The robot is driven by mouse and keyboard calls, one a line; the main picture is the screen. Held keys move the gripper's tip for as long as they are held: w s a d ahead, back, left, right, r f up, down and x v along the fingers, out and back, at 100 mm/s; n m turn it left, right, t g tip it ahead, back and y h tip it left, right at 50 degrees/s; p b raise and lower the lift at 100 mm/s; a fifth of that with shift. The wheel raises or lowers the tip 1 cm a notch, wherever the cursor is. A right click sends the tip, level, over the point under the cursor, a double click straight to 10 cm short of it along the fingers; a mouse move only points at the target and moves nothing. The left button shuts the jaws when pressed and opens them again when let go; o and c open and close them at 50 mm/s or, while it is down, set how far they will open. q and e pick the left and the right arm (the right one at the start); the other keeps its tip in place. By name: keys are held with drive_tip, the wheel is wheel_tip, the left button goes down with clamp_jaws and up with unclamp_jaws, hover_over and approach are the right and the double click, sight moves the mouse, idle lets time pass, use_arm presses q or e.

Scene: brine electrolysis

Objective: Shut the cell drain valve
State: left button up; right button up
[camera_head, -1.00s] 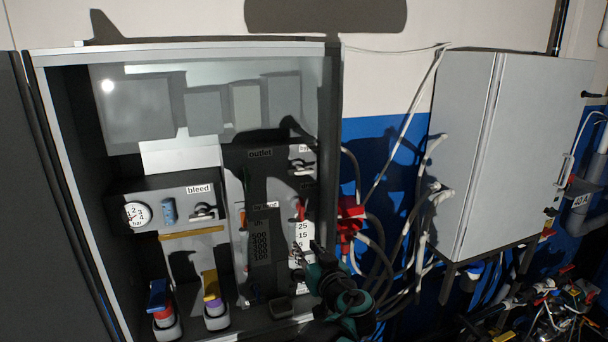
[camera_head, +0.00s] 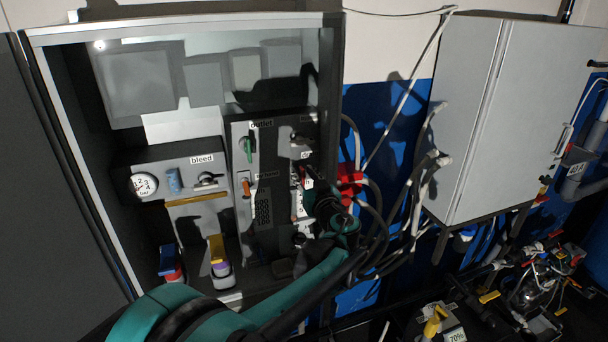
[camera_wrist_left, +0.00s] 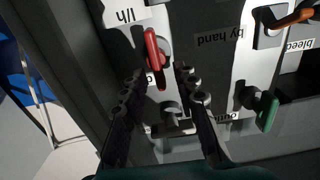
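The drain valve is a red lever handle (camera_wrist_left: 155,58) on a pale panel in the left wrist view. In the head view the red handle (camera_head: 306,177) shows in part below a label starting with "d", mostly hidden by my gripper. My left gripper (camera_head: 314,190) is at this panel; in the left wrist view its two fingers (camera_wrist_left: 160,84) are apart, one on each side of the red handle's lower end. I cannot tell whether they touch it. My right gripper is not in view.
A green outlet lever (camera_head: 249,148) and an orange lever (camera_head: 246,188) sit left of the drain handle. The bleed panel (camera_head: 180,190) has a gauge. A red fitting with hoses (camera_head: 350,180) stands right of the cabinet. My left arm crosses the lower front.

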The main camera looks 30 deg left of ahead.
use_arm(q)
clamp_jaws()
drive_tip(key=shift+w+m, duration=0.1)
drive_tip(key=shift+m, duration=0.2)
drive_tip(key=shift+w+d+f+m+b, duration=0.3)
drive_tip(key=shift+m+b, duration=0.55)
drive_tip(key=shift+m, duration=2.05)
drive_tip(key=shift+w+d+f+m+b, duration=0.15)
drive_tip(key=shift+f+m+b, duration=0.5)
drive_tip(key=shift+m, duration=2.25)
drive_tip(key=shift+w+d+f+m+b, duration=0.2)
drive_tip(key=shift+m+b, duration=0.9)
drive_tip(key=shift+m, duration=1.8)
drive_tip(key=shift+r, duration=0.1)
unclamp_jaws()
drive_tip(key=shift+d, duration=0.1)
